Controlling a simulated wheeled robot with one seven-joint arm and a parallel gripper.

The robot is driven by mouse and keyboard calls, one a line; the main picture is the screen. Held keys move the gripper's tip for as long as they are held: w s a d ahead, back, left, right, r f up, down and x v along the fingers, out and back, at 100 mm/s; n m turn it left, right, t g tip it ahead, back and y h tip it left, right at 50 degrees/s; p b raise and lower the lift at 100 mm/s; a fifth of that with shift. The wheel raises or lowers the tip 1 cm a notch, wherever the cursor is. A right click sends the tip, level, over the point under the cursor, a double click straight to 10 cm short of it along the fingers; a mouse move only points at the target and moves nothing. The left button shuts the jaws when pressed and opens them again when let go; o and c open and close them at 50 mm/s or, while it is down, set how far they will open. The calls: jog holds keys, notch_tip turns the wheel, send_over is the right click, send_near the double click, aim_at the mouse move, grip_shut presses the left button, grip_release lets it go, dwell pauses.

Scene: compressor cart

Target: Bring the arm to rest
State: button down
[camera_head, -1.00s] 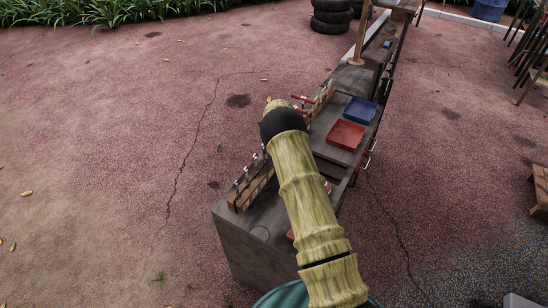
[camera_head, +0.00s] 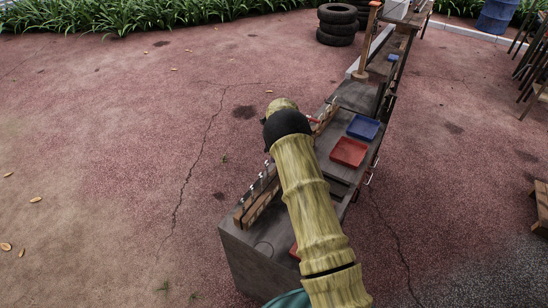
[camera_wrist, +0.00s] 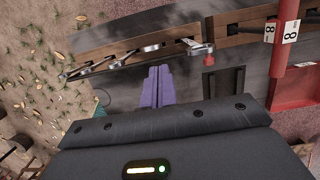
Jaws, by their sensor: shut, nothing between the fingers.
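My arm (camera_head: 308,200), yellowish and ringed like bamboo with a black joint, reaches out over the dark grey bench (camera_head: 258,258) in the head view. My gripper is hidden there behind the arm. In the wrist view my gripper (camera_wrist: 158,78) shows as two purple fingers side by side, shut, with nothing between them. The fingers point towards a wooden rack (camera_wrist: 130,50) holding metal tools, and lie just short of it in the picture. I cannot tell the height gap.
A red tray (camera_head: 348,152) and a blue tray (camera_head: 363,127) sit on the bench right of my arm. A red cylinder (camera_wrist: 284,32) labelled 8 stands at the right in the wrist view. Tyres (camera_head: 337,24) are stacked beyond. Open ground lies left of the bench.

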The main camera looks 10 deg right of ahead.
jog(key=shift+w, duration=0.1)
jog(key=s+r+n, duration=1.3)
jog(key=s+r, duration=0.1)
jog(key=s, duration=0.3)
jog(key=s+a+r+n, duration=0.2)
jog(key=s+n, duration=0.5)
jog(key=s, duration=0.3)
jog(key=s+a+r+n+t+h, duration=0.1)
jog(key=s+a+r+n, duration=0.1)
jog(key=s+n, duration=0.5)
jog(key=s, duration=0.4)
jog(key=shift+r+h, duration=0.3)
jog(key=shift+r, duration=0.05)
